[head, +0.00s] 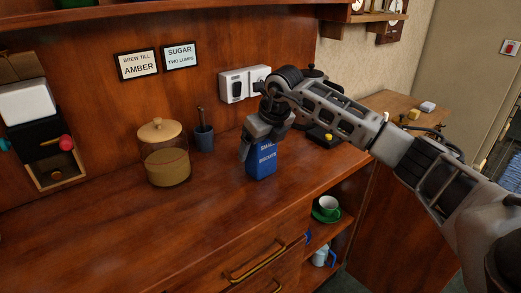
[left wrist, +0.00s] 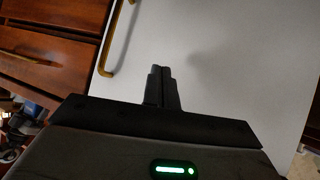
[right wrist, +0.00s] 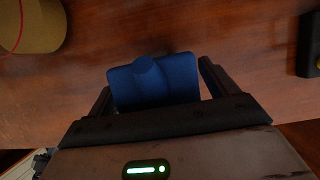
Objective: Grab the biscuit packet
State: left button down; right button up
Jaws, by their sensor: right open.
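The blue biscuit packet (head: 262,163), with white lettering, stands upright on the wooden counter below my right gripper (head: 258,143). In the head view the gripper covers its top. In the right wrist view the packet (right wrist: 155,84) shows from above, with a rounded bump on top. It lies between the two open fingers of my right gripper (right wrist: 155,78); I cannot tell whether either finger touches it. My left gripper (left wrist: 160,72) shows only in the left wrist view, its fingers together and empty, in front of a pale surface.
A lidded glass jar (head: 166,155) and a dark blue cup (head: 203,137) stand left of the packet. A black item (head: 322,136) lies to its right, near the wall. The counter's front left is clear.

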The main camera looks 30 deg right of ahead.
jog(key=c, duration=1.2)
jog(key=shift+r, duration=0.1)
